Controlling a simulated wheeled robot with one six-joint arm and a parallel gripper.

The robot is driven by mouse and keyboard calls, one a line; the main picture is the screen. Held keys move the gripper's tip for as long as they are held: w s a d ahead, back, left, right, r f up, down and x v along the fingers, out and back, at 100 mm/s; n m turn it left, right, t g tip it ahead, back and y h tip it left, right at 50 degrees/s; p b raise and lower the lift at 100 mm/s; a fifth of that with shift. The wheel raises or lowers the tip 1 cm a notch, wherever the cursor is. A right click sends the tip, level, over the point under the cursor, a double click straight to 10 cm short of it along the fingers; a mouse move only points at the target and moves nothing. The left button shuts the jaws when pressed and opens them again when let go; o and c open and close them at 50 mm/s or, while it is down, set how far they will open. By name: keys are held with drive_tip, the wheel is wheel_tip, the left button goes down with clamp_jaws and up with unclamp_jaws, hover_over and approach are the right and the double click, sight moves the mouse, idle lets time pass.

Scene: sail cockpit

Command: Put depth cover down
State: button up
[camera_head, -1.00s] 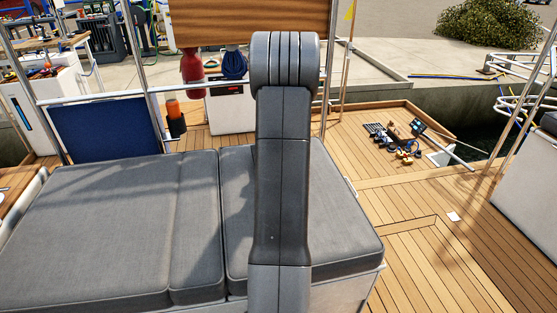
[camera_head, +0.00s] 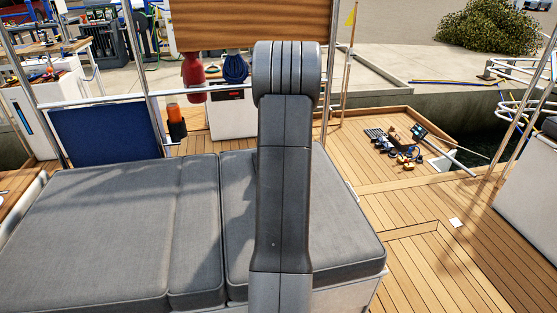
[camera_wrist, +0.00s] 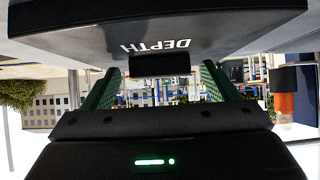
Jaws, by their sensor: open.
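In the wrist view, the dark depth cover (camera_wrist: 215,35) fills the top, with white "DEPTH" lettering upside down on its near face. A small black tab (camera_wrist: 160,64) sticks out below the lettering. My gripper (camera_wrist: 161,76) has its two green-padded fingers apart, one on each side of the tab, with their tips close to the cover. There is no visible grip on the tab, and I cannot tell whether a finger touches the cover. In the head view my dark arm stands in the middle and hides what lies behind it; the gripper and cover do not show there.
Grey cushions (camera_head: 110,225) cover the seat in front. Steel rails cross nearby. Small gear (camera_head: 400,145) lies on the teak deck (camera_head: 410,200), which has clear room at right.

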drive_tip(key=v, duration=1.2)
drive_tip(key=shift+d, duration=0.1)
